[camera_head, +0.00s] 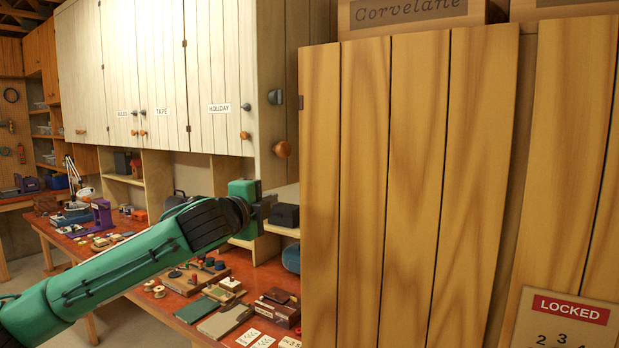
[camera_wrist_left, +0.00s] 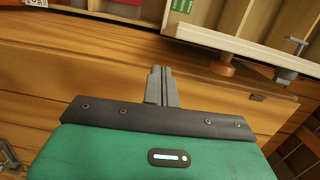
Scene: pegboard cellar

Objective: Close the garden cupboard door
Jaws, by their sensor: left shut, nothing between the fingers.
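A wide door of honey-coloured vertical planks (camera_head: 395,190) fills the middle right of the head view. No garden label is readable on it, so I cannot tell for sure that it is the garden cupboard door. A small dark metal fitting sits at its upper left edge. My left gripper (camera_head: 268,205) is beside that door's left edge, its fingers shut and empty. In the left wrist view the shut fingers (camera_wrist_left: 160,72) point toward a wooden plank panel (camera_wrist_left: 90,72); I cannot tell whether they touch it. My right gripper is not in view.
White wall cupboards (camera_head: 150,60) labelled TAPE and HOLIDAY hang at the left, with knobs (camera_head: 281,149) jutting out. Below, a cluttered red-brown workbench (camera_head: 185,300) lies under my left arm. A LOCKED sign (camera_head: 570,310) is on the wooden panel at far right.

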